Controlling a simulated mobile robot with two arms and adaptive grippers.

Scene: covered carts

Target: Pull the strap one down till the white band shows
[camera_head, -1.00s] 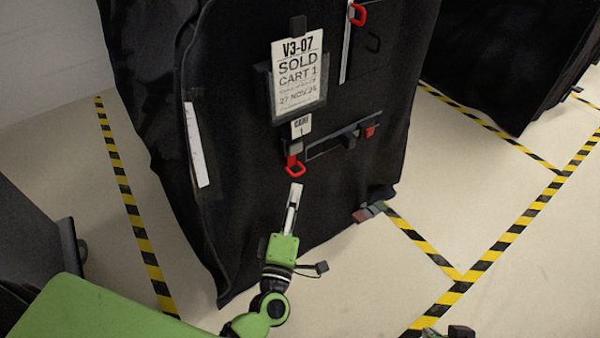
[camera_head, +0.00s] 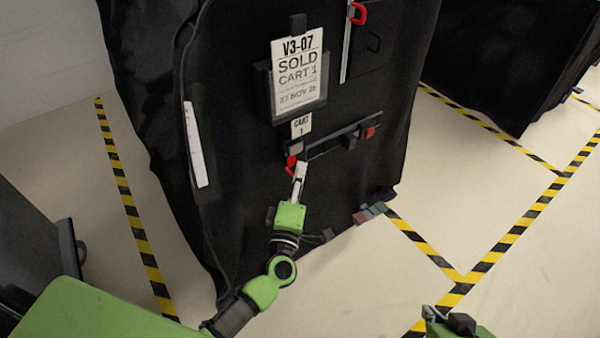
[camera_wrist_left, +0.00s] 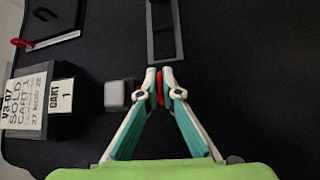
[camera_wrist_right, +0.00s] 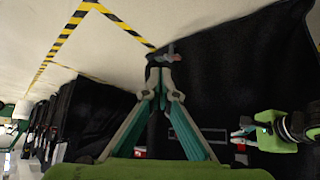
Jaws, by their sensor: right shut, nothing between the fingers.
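A black covered cart carries a small tag "CART 1" (camera_head: 301,126). A red loop (camera_head: 291,163) hangs just below it, by the left end of a dark framed slot (camera_head: 345,136). My left gripper (camera_head: 299,166) is at this loop. In the left wrist view its fingers (camera_wrist_left: 160,74) are closed together with the red loop (camera_wrist_left: 160,88) between them. No white band shows at this loop; the fingers hide part of it. My right gripper (camera_head: 449,318) is low at the right, away from the cart; in its wrist view the fingers (camera_wrist_right: 160,78) are shut and empty.
A large sign "V3-07 SOLD CART 1" (camera_head: 298,75) hangs above. Another red loop (camera_head: 357,13) with a white strip (camera_head: 346,50) is higher on the cover. A second covered cart (camera_head: 510,60) stands behind right. Striped tape (camera_head: 500,245) marks open floor.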

